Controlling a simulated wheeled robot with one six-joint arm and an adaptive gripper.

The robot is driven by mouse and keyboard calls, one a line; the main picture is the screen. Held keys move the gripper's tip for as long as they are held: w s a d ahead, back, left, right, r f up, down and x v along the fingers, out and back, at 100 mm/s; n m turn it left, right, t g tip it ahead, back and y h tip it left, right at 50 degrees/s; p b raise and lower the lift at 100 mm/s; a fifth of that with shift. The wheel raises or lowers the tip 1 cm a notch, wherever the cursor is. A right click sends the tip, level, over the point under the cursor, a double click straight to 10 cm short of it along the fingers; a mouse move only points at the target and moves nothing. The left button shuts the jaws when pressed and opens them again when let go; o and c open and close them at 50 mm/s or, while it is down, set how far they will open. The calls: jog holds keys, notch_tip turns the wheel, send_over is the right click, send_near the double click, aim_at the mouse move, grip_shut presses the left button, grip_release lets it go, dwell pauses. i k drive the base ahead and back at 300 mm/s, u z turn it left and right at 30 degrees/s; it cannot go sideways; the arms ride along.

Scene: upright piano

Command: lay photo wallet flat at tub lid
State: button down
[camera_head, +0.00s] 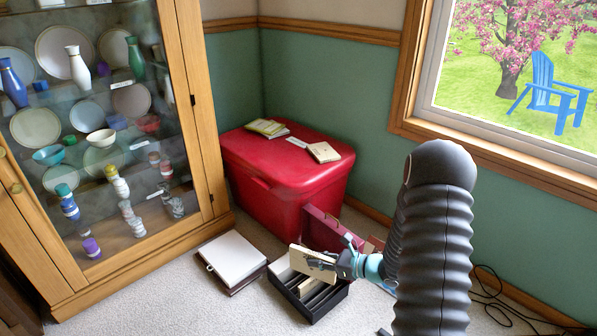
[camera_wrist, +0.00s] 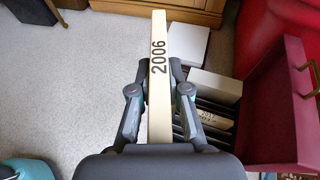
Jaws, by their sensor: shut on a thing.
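My gripper (camera_head: 340,265) is shut on a cream photo wallet (camera_head: 310,262). In the wrist view the wallet (camera_wrist: 158,75) stands on edge between the two fingers of my gripper (camera_wrist: 159,98), its narrow spine up and marked "2006". The wallet is above the black slotted rack (camera_head: 327,304); I cannot tell whether its lower edge is clear of the slots. The red tub lid (camera_head: 235,150) is up and behind the rack in the head view. On it lie some yellow-green booklets (camera_head: 267,127), a small white label (camera_head: 297,142) and another cream wallet (camera_head: 323,152).
Other wallets (camera_wrist: 212,86) stand in the rack. A white-topped album (camera_head: 232,258) lies on the carpet left of it. A dark red case (camera_head: 321,228) leans by the tub. A glass cabinet (camera_head: 205,110) stands left, a window (camera_head: 520,70) right. Cables (camera_head: 490,295) lie right.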

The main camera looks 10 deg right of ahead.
aim_at(296, 177)
jog(key=z, duration=3.35)
jog(key=k, duration=2.1)
jog(key=u, duration=2.3)
jog(key=i, duration=1.05)
